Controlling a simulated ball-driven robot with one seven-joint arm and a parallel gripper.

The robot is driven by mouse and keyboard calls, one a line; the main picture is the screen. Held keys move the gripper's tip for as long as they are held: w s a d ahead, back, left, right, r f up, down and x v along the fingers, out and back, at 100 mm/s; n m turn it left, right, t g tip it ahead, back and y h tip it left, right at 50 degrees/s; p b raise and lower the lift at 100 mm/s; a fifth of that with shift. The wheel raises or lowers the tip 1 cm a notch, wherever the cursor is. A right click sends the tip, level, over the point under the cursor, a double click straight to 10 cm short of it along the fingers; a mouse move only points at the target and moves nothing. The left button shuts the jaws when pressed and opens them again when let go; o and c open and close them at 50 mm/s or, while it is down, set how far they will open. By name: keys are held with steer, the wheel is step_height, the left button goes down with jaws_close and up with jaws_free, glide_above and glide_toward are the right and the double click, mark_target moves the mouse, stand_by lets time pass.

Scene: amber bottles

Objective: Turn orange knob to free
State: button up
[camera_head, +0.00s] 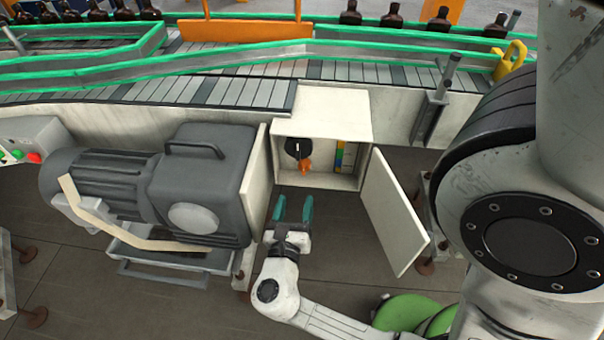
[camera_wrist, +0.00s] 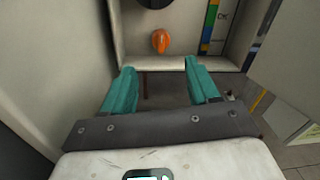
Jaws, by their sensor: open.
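The orange knob (camera_head: 305,167) is low on the back wall inside a cream cabinet (camera_head: 330,117) under the conveyor. It also shows in the wrist view (camera_wrist: 160,42), beyond my fingertips and roughly midway between them. A round black part (camera_head: 298,147) sits just above the knob. A colored label strip (camera_head: 339,157) is to its right. My gripper (camera_head: 293,208), with teal fingers, is open and empty in front of the cabinet opening, below and apart from the knob. In the wrist view my gripper (camera_wrist: 160,80) has both fingers spread. Which setting the knob points to cannot be read.
The cabinet door (camera_head: 396,212) stands open to the right of the opening. A large grey motor (camera_head: 165,185) with a beige bar is close on the left. The conveyor (camera_head: 230,90) with green rails runs above; amber bottles (camera_head: 393,17) stand behind it. Floor below the cabinet is clear.

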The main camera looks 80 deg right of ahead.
mark_target(303, 171)
steer(key=d+p, duration=0.1)
steer(key=d, duration=0.9)
steer(key=shift+w+d, duration=0.1)
steer(key=shift+d, duration=0.25)
steer(key=c, duration=1)
